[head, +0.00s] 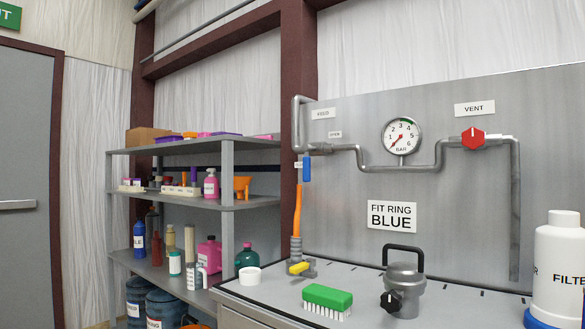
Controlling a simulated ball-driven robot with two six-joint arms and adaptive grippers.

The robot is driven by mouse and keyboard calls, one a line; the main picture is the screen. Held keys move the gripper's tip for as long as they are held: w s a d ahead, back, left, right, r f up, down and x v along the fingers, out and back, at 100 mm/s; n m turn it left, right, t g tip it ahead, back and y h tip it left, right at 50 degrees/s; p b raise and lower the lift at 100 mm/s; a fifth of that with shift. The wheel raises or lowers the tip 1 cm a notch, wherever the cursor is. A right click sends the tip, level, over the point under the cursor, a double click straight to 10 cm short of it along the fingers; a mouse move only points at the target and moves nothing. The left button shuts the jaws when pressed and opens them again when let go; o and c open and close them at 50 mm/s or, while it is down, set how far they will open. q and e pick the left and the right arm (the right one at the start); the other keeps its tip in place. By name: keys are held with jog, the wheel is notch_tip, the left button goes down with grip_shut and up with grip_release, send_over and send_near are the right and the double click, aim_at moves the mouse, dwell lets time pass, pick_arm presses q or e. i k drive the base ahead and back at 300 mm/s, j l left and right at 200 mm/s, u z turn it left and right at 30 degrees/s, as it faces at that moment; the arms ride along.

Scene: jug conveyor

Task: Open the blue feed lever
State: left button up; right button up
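The blue feed lever (306,169) hangs straight down below the grey feed pipe (328,148) at the left end of the metal panel. A plate reading FEED (322,113) is above it. A small plate reading OPEN (335,134) is to the upper right of the lever. Another small plate (298,165) is beside the lever's left side; its text is too small to read. Neither of my grippers is in view.
A gauge (401,136) and a red vent knob (472,138) sit on the panel. A metal pot with a black handle (404,285), a green brush (327,297), a white cup (249,276) and a white filter bottle (559,262) stand on the bench. Loaded shelves (228,160) are at left.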

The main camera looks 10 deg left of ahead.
aim_at(306, 148)
jog(key=i+j+z, duration=0.1)
jog(key=j, duration=0.35)
jog(key=i+j+z, duration=0.1)
jog(key=i+j, duration=0.2)
jog(key=j, duration=0.15)
jog(key=i+j+z, duration=0.15)
jog(key=j, duration=0.35)
jog(key=i+j+z, duration=0.1)
jog(key=j, duration=0.4)
jog(key=i+j+z, duration=0.1)
jog(key=j, duration=0.4)
jog(key=i+j+z, duration=0.1)
jog(key=i+j, duration=0.15)
jog(key=j, duration=0.25)
jog(key=i+j+z, duration=0.15)
jog(key=j, duration=0.4)
jog(key=k, duration=0.05)
